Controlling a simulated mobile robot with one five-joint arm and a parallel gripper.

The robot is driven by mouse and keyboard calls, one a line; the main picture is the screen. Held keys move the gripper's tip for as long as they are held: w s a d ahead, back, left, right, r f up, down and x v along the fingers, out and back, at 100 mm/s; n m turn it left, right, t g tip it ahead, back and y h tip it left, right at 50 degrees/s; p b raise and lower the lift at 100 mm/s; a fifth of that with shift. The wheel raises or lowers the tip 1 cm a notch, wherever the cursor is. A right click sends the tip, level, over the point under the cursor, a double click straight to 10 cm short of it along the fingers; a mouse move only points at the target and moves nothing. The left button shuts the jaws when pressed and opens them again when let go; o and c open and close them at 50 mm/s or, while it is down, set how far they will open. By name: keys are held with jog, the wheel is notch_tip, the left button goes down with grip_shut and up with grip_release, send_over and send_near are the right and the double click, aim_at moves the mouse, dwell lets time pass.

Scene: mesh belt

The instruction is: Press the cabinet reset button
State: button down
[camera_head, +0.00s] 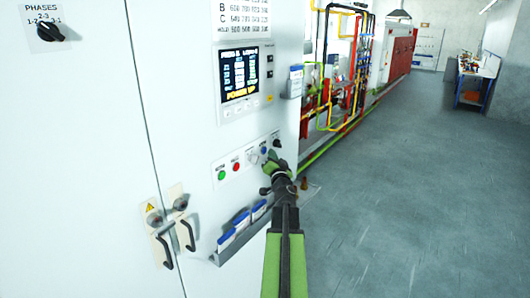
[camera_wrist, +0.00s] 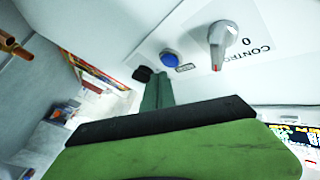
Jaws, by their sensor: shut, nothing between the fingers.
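The white cabinet (camera_head: 190,110) has a row of controls: a green button (camera_head: 221,175), a red button (camera_head: 236,167), a grey knob (camera_head: 253,158), a blue button (camera_head: 264,151) and a black knob (camera_head: 276,143). Small labels sit by them; I cannot read which says reset. My gripper (camera_head: 270,158) is just in front of the blue button's end of the row. In the wrist view the shut, empty fingers (camera_wrist: 157,86) point towards the panel, beside the blue button (camera_wrist: 169,57). A gap or contact cannot be told. The grey knob (camera_wrist: 220,45) is to its right.
A lit display (camera_head: 245,75) is above the controls. A rack of blue-and-white booklets (camera_head: 240,229) and two door handles (camera_head: 174,240) stick out lower on the cabinet. Pipes (camera_head: 335,95) run beyond it. The grey floor (camera_head: 410,180) at right is open.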

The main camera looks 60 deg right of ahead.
dwell(0.3)
jog(key=shift+w, duration=0.45)
jog(key=shift+w, duration=0.45)
dwell(0.6)
jog(key=shift+s, duration=0.85)
jog(key=shift+s, duration=0.1)
jog(key=s, duration=0.5)
jog(key=shift+w, duration=0.1)
dwell(0.6)
